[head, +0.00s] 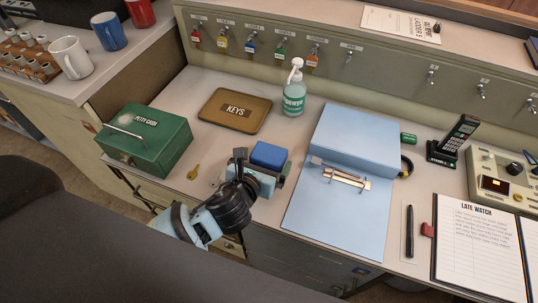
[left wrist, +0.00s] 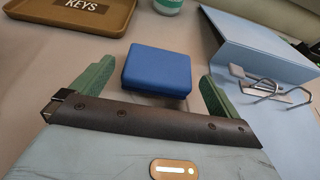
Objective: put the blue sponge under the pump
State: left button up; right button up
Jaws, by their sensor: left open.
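The blue sponge (head: 269,154) lies on the desk in front of the pump bottle, left of the blue binder; in the left wrist view the sponge (left wrist: 157,70) shows as a rounded block. The pump bottle (head: 294,92) is clear and green with a white pump head, upright at the back of the desk; only its base (left wrist: 168,5) shows in the wrist view. My left gripper (head: 262,168) is open at the sponge's near side. In the wrist view its green fingers (left wrist: 155,80) stand to either side of the sponge, with gaps. My right gripper is not in view.
A brown KEYS tray (head: 235,110) lies left of the pump bottle. Bare desk lies between sponge and bottle.

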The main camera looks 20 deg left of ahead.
aim_at(271, 149)
pick_arm(q)
jog(key=x, duration=0.3)
jog(key=r+x, duration=0.1)
jog(key=x, duration=0.1)
jog(key=shift+w+b, duration=0.2)
jog(key=shift+b, duration=0.1)
jog(key=c, duration=1)
jog(key=shift+o, duration=0.2)
jog(key=shift+r, duration=0.45)
notch_tip(271, 149, up, 3)
jog(key=shift+r+p, duration=0.1)
jog(key=shift+p, duration=0.5)
jog(key=s, duration=0.5)
jog(key=s+a, duration=0.1)
jog(key=s, duration=1)
jog(key=shift+a+r+p, duration=0.25)
jog(key=shift+r+p, duration=0.05)
jog(key=shift+r, duration=0.1)
